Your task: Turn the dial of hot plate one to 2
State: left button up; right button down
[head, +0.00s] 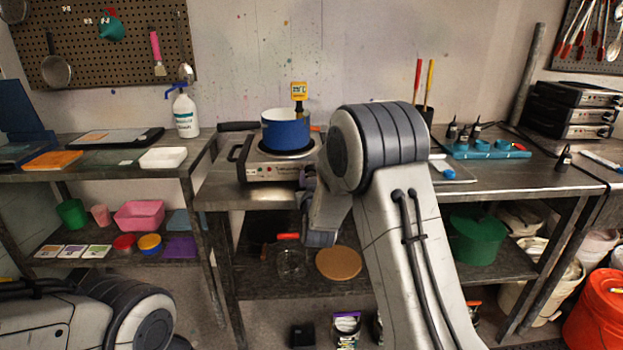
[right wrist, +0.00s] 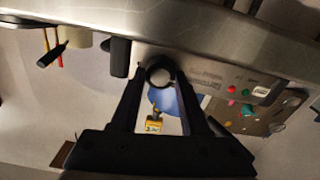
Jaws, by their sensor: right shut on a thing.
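A silver hot plate (head: 262,172) stands at the front left of the middle bench, with a blue pot (head: 287,132) on its round burner. My right gripper (head: 304,178) is at the right part of the plate's front panel. In the right wrist view, which is upside down, my right gripper (right wrist: 160,80) has its two fingers on either side of a round black dial (right wrist: 159,70) and is shut on it. The dial's mark and number cannot be read. In the head view my arm hides the dial. My left gripper is out of view.
A yellow thermometer reading (head: 298,91) shows above the pot. A white bottle (head: 185,113) stands on the left bench.

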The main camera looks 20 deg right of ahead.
jog(key=m+b, duration=1)
jog(key=shift+d+f, duration=0.1)
jog(key=shift+f, duration=0.15)
jog(key=shift+r+m+b, duration=0.15)
jog(key=shift+m+b, duration=1.5)
jog(key=shift+m, duration=0.15)
jog(key=shift+c, duration=2)
grip_release()
jog(key=v, duration=1)
jog(key=shift+s, duration=0.3)
